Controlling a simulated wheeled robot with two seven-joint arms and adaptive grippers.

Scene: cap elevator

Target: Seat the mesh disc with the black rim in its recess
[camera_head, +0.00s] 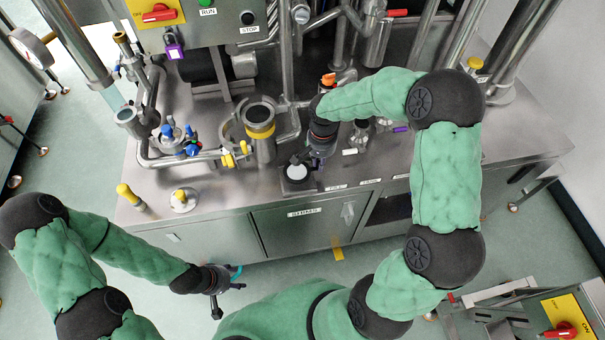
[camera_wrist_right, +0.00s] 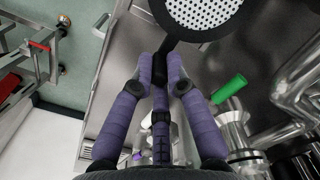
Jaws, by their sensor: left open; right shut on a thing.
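The mesh disc (camera_wrist_right: 197,14) shows in the right wrist view as a white perforated plate with a black rim and a short black tab, cut off by the top edge. My right gripper (camera_wrist_right: 162,70) is shut on the tab. In the head view my right gripper (camera_head: 312,161) points down at the front of the steel bench, and the pale disc (camera_head: 297,171) is beside its fingertips. The disc overlaps a dark square block (camera_head: 299,187) on the bench. I cannot tell whether they touch, and no recess shows clearly. My left gripper (camera_head: 229,280) is open and empty, in front of the bench.
The steel bench (camera_head: 225,203) carries pipes and a yellow-banded cylinder (camera_head: 260,127) left of the right gripper. A yellow-topped knob (camera_head: 182,198) stands at the bench's front left. A green-handled fitting (camera_wrist_right: 230,88) is right of the fingers in the wrist view.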

